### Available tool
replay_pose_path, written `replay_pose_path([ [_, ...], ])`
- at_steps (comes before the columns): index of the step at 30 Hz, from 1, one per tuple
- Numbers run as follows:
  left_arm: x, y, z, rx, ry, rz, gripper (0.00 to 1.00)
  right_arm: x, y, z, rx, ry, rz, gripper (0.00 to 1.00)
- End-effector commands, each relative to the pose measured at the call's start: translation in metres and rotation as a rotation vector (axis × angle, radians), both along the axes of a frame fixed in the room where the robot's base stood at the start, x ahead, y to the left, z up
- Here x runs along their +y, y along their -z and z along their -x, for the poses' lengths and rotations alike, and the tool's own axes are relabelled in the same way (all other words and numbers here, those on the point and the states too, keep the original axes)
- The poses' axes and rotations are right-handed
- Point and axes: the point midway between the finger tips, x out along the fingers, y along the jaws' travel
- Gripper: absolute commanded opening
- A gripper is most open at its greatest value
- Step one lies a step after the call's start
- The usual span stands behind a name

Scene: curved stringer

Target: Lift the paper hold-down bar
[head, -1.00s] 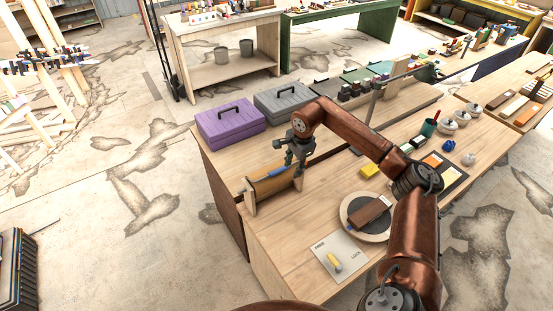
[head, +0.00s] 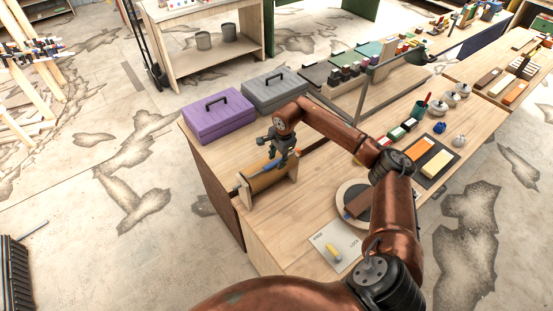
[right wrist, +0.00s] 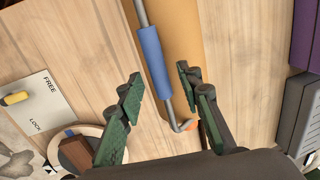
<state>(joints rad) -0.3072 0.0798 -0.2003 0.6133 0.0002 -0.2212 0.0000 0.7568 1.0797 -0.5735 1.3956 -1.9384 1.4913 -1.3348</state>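The paper hold-down bar is a thin grey rod with a blue sleeve (right wrist: 152,62) and a bent end, lying along a brown paper roll (right wrist: 183,35) in the right wrist view. In the head view, the brown roll (head: 266,182) sits between wooden end supports near the table's left edge, with the blue sleeve partly hidden by my gripper. My right gripper (head: 272,148) is above the roll. In the right wrist view its green-padded fingers (right wrist: 160,73) are open, with the bar between them in the picture; I see no contact. My left gripper is out of view.
A FREE/LOCK plate (head: 343,238) with a yellow handle (head: 333,254) lies near the front edge. A round board (head: 348,192) with a brown block is beside my right arm. Purple (head: 219,117) and grey (head: 274,92) toolboxes stand behind the roll.

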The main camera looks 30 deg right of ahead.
Motion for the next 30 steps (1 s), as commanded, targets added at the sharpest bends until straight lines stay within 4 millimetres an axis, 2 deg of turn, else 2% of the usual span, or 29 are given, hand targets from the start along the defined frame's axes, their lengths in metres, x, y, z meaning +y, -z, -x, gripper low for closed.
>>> replay_pose_path([
  [3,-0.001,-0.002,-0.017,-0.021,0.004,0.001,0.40,0.000,0.003,-0.001,0.000,0.000,0.001,0.33],
  [7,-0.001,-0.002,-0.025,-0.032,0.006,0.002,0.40,0.001,0.003,-0.001,0.000,-0.002,0.001,0.33],
  [9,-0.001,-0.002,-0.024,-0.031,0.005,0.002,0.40,0.001,0.003,-0.001,0.000,-0.002,0.001,0.32],
  [23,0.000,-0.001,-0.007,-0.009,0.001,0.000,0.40,0.001,0.003,-0.001,0.000,-0.002,0.000,0.01],
  [30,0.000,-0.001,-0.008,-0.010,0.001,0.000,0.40,0.001,0.003,-0.001,0.000,-0.002,0.000,0.00],
])
